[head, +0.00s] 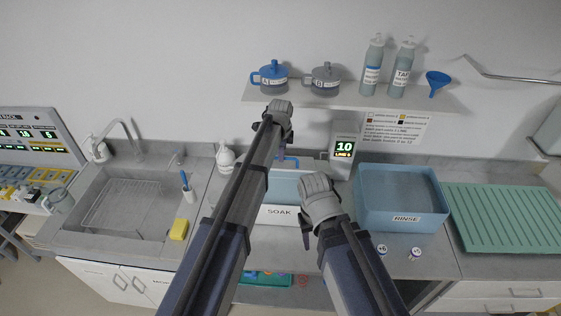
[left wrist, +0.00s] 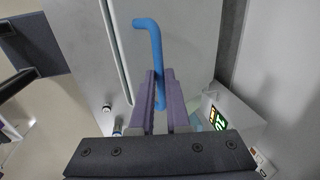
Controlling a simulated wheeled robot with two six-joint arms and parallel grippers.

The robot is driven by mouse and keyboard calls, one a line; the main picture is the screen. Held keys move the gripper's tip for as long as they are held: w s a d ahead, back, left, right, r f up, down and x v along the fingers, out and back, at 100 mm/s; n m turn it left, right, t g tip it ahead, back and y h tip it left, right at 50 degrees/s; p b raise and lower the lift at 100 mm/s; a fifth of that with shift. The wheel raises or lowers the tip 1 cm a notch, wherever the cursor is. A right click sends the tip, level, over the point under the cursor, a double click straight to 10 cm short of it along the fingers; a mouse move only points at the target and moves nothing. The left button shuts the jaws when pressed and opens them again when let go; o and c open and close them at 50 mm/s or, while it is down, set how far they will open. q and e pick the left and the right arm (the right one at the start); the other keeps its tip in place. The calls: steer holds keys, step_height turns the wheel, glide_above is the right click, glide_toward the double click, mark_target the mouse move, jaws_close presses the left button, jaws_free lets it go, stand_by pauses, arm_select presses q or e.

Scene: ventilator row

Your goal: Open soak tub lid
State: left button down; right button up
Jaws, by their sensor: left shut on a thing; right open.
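The soak tub (head: 279,214), with a white front marked SOAK, stands on the counter in the middle of the head view. Its pale blue upper part is partly covered by my arms. My left gripper (head: 282,152) is above the tub's back, its fingers mostly hidden by its own hand. In the left wrist view my left gripper (left wrist: 161,100) is shut on the blue lid handle (left wrist: 155,45), a bent bar against a grey surface. How far the lid is raised I cannot tell. My right gripper (head: 306,238) is open at the tub's front right.
A blue rinse tub (head: 405,222) stands right of the soak tub, with a green ribbed mat (head: 505,215) beyond. A timer (head: 343,150) stands behind. A shelf (head: 350,98) with lidded pots and bottles hangs above. A sink (head: 120,215) and yellow sponge (head: 179,229) are left.

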arm_select(q)
steer(key=shift+w+r+p, duration=0.2)
steer(key=shift+w+r, duration=0.15)
steer(key=shift+w, duration=0.3)
steer(key=shift+w+r+p, duration=0.15)
steer(key=shift+w+r, duration=0.15)
steer(key=shift+w, duration=0.3)
